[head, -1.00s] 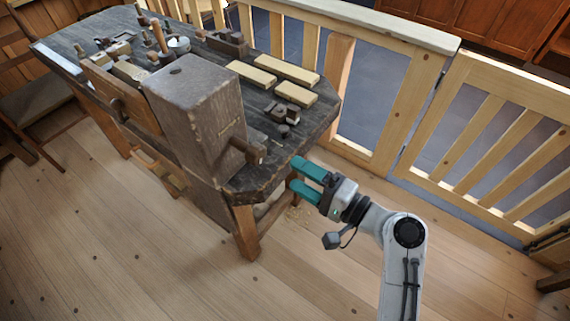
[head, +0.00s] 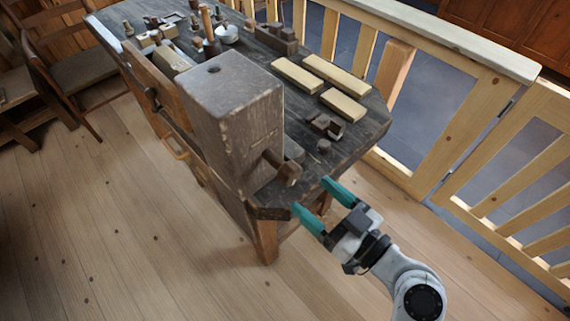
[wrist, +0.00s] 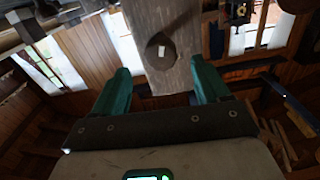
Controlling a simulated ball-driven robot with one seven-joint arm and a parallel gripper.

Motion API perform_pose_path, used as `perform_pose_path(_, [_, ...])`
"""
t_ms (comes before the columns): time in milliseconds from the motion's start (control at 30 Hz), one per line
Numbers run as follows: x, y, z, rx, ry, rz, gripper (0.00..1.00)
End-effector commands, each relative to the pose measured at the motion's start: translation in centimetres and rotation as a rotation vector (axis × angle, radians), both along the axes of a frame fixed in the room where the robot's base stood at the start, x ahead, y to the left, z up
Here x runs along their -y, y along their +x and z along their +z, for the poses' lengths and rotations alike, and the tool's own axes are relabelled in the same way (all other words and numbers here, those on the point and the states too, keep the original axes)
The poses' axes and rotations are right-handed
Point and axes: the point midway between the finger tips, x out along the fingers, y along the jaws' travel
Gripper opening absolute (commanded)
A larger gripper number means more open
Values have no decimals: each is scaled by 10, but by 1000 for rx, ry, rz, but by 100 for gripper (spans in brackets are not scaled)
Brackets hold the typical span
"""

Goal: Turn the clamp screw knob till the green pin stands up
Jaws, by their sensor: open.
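A large brown wooden block (head: 232,110) stands at the near end of a dark workbench. A round wooden knob (head: 287,172) sticks out from its right face on a short shaft. In the wrist view the knob (wrist: 160,52) is a dark disc with a pale spot at its middle, ahead of the fingers and roughly between them. My gripper (head: 316,199) has teal fingers, open and empty, just off the bench corner to the lower right of the knob. The fingers also show in the wrist view (wrist: 160,76). I cannot make out a green pin in either view.
The workbench top (head: 362,132) carries pale wooden blocks (head: 321,75), small dark wooden pieces (head: 326,124) and several tools toward the far left. A wooden railing (head: 440,130) runs along the right. The plank floor (head: 120,230) in front is clear.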

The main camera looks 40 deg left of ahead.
Motion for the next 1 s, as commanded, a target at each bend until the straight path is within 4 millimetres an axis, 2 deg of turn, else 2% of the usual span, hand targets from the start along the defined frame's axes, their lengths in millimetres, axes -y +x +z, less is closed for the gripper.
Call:
perform_pose_path(300, [-59,4,3,-3,-1,3,75])
perform_pose_path(500, [-84,6,1,-3,0,2,75])
perform_pose_path(700, [-93,7,0,-3,0,0,75])
perform_pose_path(933, [-93,7,0,-3,-1,0,75])
perform_pose_path(1000, [-93,7,0,-4,-1,0,69])
